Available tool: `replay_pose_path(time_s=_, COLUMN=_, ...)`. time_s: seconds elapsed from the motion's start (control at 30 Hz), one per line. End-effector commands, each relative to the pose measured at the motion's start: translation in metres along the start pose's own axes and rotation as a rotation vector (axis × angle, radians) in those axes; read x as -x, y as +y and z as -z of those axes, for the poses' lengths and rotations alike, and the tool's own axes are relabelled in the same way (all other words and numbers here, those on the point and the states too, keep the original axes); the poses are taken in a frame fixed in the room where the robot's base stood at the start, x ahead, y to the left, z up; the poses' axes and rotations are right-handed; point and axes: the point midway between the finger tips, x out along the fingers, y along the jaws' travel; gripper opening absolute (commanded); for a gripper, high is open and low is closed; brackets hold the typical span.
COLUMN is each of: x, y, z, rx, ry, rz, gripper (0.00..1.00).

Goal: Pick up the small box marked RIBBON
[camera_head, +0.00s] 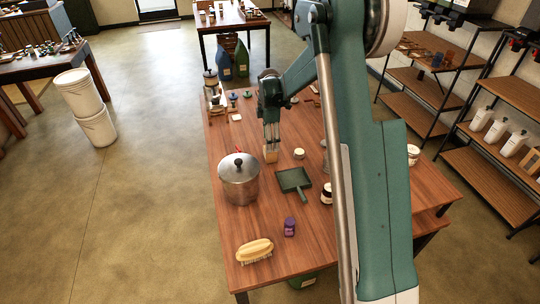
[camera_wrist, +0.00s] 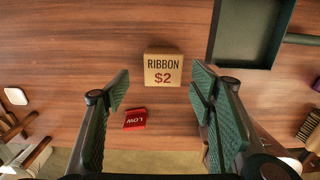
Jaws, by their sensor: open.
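The small tan box marked RIBBON and $2 (camera_wrist: 163,68) lies on the wooden table, its printed face toward the wrist camera. In the head view the box (camera_head: 270,155) stands just below my gripper (camera_head: 271,138). In the wrist view the fingers of my gripper (camera_wrist: 162,88) are spread wide with nothing between the pads. The box appears a little beyond the fingertips, between their lines. I cannot tell the exact height gap.
A red LOW tag (camera_wrist: 135,119) lies near the box. A green dustpan (camera_head: 294,181) and a lidded metal pot (camera_head: 239,178) flank it. A small round jar (camera_head: 299,153), a purple bottle (camera_head: 290,227) and a brush (camera_head: 254,250) are also on the table (camera_head: 222,235).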

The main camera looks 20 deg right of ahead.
Motion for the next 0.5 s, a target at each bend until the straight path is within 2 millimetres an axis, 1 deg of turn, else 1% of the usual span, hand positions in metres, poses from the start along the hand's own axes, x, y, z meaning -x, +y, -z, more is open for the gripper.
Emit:
replay_pose_path(time_s=0.27, x=-0.001, y=0.000, z=0.000, rx=-0.001, ry=0.000, rz=0.000, gripper=0.55)
replay_pose_path(time_s=0.5, x=-0.018, y=0.000, z=0.000, rx=-0.001, ry=0.000, rz=0.000, gripper=0.55)
